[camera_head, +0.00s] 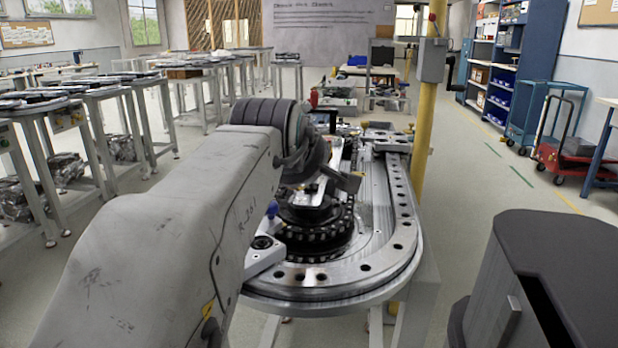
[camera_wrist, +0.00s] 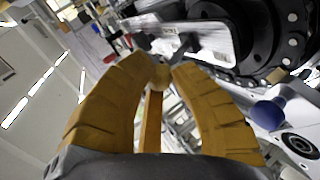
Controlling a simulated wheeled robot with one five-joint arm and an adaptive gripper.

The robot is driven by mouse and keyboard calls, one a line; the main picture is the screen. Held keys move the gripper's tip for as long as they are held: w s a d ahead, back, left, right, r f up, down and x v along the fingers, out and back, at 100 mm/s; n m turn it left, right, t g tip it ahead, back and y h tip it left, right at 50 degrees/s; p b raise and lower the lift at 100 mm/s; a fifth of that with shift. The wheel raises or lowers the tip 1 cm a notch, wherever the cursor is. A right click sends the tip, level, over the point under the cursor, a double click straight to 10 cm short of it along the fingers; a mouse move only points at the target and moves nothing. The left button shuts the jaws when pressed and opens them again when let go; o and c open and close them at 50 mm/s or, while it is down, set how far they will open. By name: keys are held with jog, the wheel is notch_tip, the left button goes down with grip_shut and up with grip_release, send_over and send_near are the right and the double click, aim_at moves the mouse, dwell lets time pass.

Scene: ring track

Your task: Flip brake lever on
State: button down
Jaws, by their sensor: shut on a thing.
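In the wrist view my gripper (camera_wrist: 165,72) has two orange-brown fingers, closed together at the tips on a small tan rounded piece (camera_wrist: 159,77). A narrow orange bar (camera_wrist: 152,122) shows below it, between the fingers. I cannot tell for sure whether this piece is the brake lever. A blue ball knob (camera_wrist: 268,114) stands to the right of the fingers, apart from them; it also shows in the head view (camera_head: 272,209) at the left side of the ring track (camera_head: 400,205). In the head view my arm hides the fingers and what they hold.
A black toothed wheel (camera_head: 315,240) sits inside the track's near bend. A yellow post (camera_head: 428,120) rises on the track's right. Rows of grey tables (camera_head: 75,105) stand at left. A blue cart (camera_head: 535,110) and a red trolley (camera_head: 570,160) are at right.

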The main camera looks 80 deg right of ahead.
jog(key=shift+a+f, duration=0.1)
jog(key=shift+f, duration=0.15)
dwell(0.3)
jog(key=c, duration=1.1)
grip_release()
jog(key=shift+r, duration=0.1)
jog(key=shift+a+r, duration=0.1)
jog(key=v, duration=1.1)
jog(key=shift+a, duration=0.4)
